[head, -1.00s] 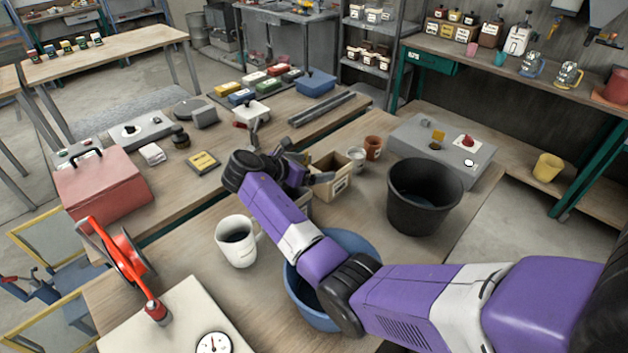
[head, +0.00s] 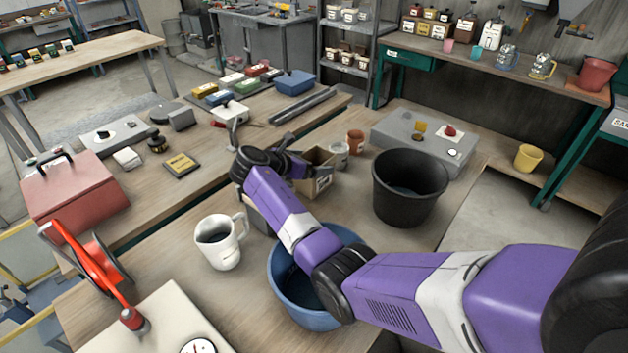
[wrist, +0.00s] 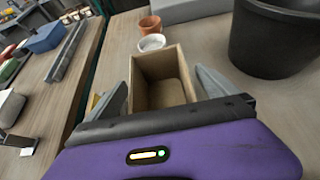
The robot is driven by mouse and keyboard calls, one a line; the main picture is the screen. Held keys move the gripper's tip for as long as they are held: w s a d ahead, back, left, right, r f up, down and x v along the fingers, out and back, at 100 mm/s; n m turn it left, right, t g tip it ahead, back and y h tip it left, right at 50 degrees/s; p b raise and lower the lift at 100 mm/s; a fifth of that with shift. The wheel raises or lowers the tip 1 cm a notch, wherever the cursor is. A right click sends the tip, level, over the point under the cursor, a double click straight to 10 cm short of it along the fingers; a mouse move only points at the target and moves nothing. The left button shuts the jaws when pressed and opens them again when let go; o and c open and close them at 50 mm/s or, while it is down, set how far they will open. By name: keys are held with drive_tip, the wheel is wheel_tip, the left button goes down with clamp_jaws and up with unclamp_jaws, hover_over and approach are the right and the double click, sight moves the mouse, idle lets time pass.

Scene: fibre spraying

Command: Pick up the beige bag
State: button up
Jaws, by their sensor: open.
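I cannot make out a clear beige bag in either view. My gripper (wrist: 160,85) is open, with one finger on each side of this container. I cannot tell whether the fingers touch it. In the head view my gripper (head: 291,160) is just left of the container, and my arm hides part of that area.
A terracotta pot (head: 355,142) and a white cup (head: 339,154) stand just behind the container. A black bucket (head: 408,205) is to the right. A white mug (head: 219,250) and a blue basin (head: 292,300) are nearer. A grey case (head: 390,130) lies behind.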

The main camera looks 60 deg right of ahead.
drive_tip(key=shift+c, duration=0.2)
clamp_jaws()
drive_tip(key=shift+r, duration=0.1)
drive_tip(key=shift+r, duration=0.15)
wheel_tip(320, 180, up, 20)
drive_tip(key=b, duration=0.1)
drive_tip(key=shift+f, duration=0.2)
idle(1.2)
